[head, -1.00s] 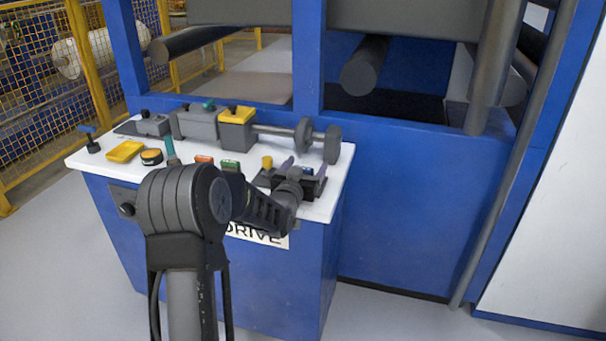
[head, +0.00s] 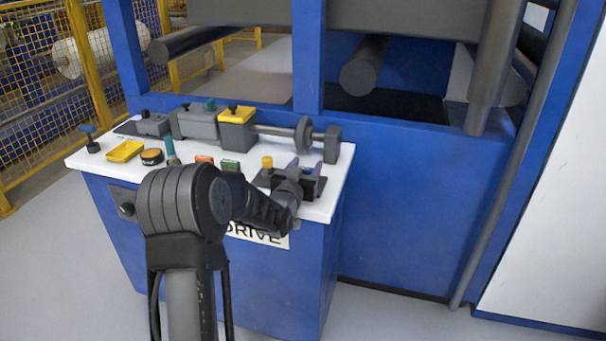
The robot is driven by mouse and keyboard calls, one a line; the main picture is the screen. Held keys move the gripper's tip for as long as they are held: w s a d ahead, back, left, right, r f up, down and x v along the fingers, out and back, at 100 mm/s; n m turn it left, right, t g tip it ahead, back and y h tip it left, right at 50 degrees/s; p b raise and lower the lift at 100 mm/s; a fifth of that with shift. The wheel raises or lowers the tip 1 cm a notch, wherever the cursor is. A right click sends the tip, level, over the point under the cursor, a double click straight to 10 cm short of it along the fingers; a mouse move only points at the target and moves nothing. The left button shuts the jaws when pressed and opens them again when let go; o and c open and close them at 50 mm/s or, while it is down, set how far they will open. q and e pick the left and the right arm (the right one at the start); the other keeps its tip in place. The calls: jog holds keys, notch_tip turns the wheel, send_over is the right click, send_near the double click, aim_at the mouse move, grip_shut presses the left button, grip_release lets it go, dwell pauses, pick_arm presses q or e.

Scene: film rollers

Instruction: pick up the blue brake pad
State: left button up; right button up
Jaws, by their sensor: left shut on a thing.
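My left arm reaches over the white table top from the front. My left gripper (head: 306,172) is at the table's right end, over a dark holder (head: 313,187). Its two purple-grey fingertips are close together. A small bit of the blue brake pad (head: 307,171) shows between them, and the gripper is shut on it. My gripper and wrist hide most of the pad, and I cannot tell whether it is clear of the holder. My right gripper is not in view.
A grey shaft with a disc (head: 303,135) and a yellow-topped block (head: 237,126) lie behind the gripper. Blue machine frame (head: 420,200) rises behind.

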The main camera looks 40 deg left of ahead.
pick_arm(q)
jog(key=shift+c, duration=0.3)
notch_tip(320, 180, up, 10)
jog(key=shift+p, duration=0.4)
dwell(0.5)
